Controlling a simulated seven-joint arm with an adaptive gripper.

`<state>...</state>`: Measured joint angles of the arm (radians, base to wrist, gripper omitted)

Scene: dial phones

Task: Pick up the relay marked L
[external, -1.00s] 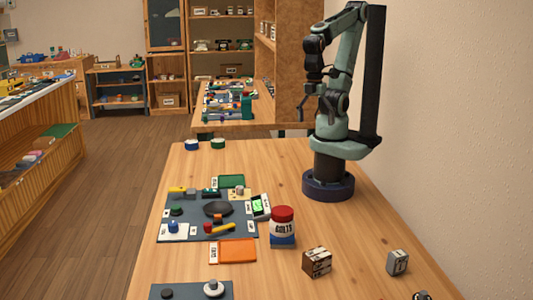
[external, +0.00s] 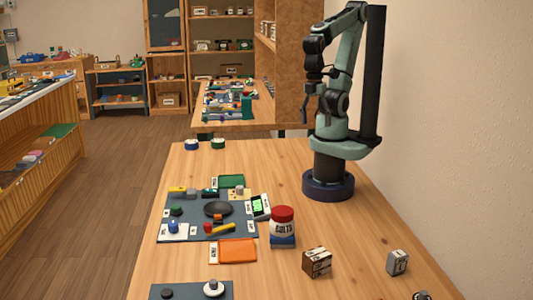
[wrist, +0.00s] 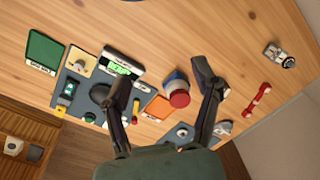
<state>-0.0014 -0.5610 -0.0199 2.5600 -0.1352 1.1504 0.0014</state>
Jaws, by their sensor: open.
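No mark L is legible in either view, so I cannot tell which thing is the relay. A small grey-white block with a dark mark (external: 397,262) stands at the right of the table. A brown and white block (external: 317,262) stands to its left. In the wrist view a small grey-white piece (wrist: 280,56) and a red piece with two wider ends (wrist: 257,100) lie at the right. My gripper (external: 312,104) hangs high above the table near my base. Its open, empty fingers also show in the wrist view (wrist: 162,82).
A jar with a red lid (external: 282,226) stands beside a dark mat (external: 187,210) crowded with small parts. An orange tray (external: 237,251) and a green tray (external: 231,181) lie by the mat. A wall borders the right side. Bare wood lies between my base and the jar.

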